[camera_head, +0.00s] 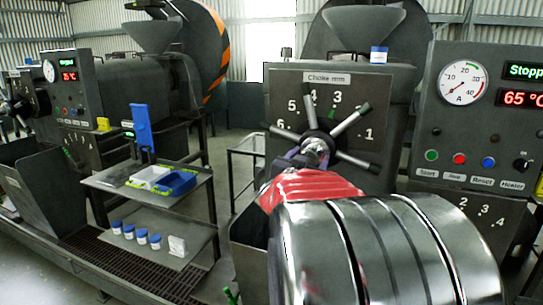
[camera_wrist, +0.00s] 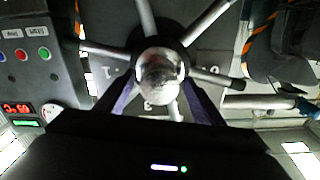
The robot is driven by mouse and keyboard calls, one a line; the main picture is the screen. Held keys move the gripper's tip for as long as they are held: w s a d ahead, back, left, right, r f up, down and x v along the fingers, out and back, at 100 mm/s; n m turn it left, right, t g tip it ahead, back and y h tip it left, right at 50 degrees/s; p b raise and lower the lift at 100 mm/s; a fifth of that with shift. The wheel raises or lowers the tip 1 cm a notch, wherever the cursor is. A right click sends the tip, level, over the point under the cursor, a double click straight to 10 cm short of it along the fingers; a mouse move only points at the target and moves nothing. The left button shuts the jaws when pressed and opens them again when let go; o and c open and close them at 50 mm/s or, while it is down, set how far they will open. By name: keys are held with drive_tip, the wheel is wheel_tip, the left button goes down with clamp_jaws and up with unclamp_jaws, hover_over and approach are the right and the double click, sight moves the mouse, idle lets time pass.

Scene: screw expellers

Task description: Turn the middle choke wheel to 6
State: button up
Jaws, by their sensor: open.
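The middle choke wheel (camera_head: 316,142) has dark-tipped metal spokes around a round hub. It stands in front of a dark dial plate (camera_head: 376,98) labelled "Choke mm". The numerals 1, 3, 4, 5 and 6 show; 2 seems hidden behind a spoke. In the wrist view the wheel's shiny hub (camera_wrist: 161,70) is close, with spokes spreading outward. My gripper (camera_head: 304,153) is at the hub, with purple fingers. In the wrist view my gripper (camera_wrist: 160,96) is open, one finger on each side of the hub. I cannot tell whether the fingers touch it.
At right, a control panel (camera_head: 460,130) carries a gauge, "Stopp" and 65 °C displays and coloured buttons. A cart (camera_head: 140,188) with trays and a blue bin (camera_head: 176,183) stands at left. Several blue-capped jars (camera_head: 129,231) sit on its lower shelf. Another press (camera_head: 120,95) stands behind.

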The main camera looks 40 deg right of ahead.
drive_tip(key=shift+w+d, duration=0.25)
drive_tip(key=shift+d, duration=0.4)
drive_tip(key=shift+c, duration=0.2)
